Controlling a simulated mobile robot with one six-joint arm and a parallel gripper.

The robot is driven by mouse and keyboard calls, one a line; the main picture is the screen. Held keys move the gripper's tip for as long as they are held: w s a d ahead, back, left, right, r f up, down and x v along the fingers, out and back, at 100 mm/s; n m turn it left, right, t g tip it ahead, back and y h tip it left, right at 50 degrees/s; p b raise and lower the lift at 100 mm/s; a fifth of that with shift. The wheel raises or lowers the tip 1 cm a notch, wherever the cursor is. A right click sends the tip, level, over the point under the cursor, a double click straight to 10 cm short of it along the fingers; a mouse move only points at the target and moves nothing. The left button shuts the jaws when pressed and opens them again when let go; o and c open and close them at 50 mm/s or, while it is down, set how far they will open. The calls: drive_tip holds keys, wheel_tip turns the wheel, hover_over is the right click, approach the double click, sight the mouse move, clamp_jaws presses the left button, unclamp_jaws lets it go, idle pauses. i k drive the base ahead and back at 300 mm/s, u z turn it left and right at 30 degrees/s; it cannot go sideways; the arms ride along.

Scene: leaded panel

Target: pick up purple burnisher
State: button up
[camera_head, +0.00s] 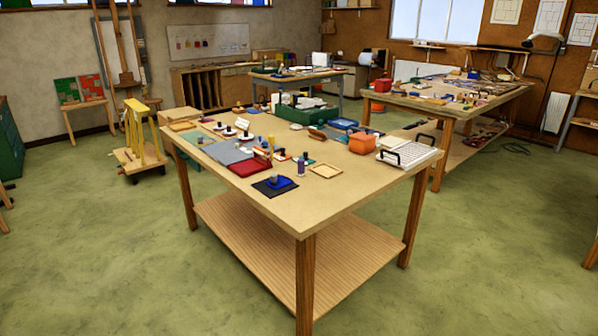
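A small upright purple piece (301,168) stands on the near worktable (335,195), right of the red mat and left of a small wooden frame. It looks like the purple burnisher, but it is too small to make out its shape clearly. It stands apart from the dark mat in front of it. My gripper is not in view.
Around it are a red mat (249,168), a dark mat with a blue piece (275,186), a wooden frame (326,171), an orange container (362,143) and a white rack (409,152). The table's front corner is bare. Green floor (130,270) lies open in front and left.

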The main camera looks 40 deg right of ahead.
sight(301, 173)
drive_tip(key=z, duration=0.15)
drive_tip(key=i, duration=0.95)
drive_tip(key=u, duration=0.05)
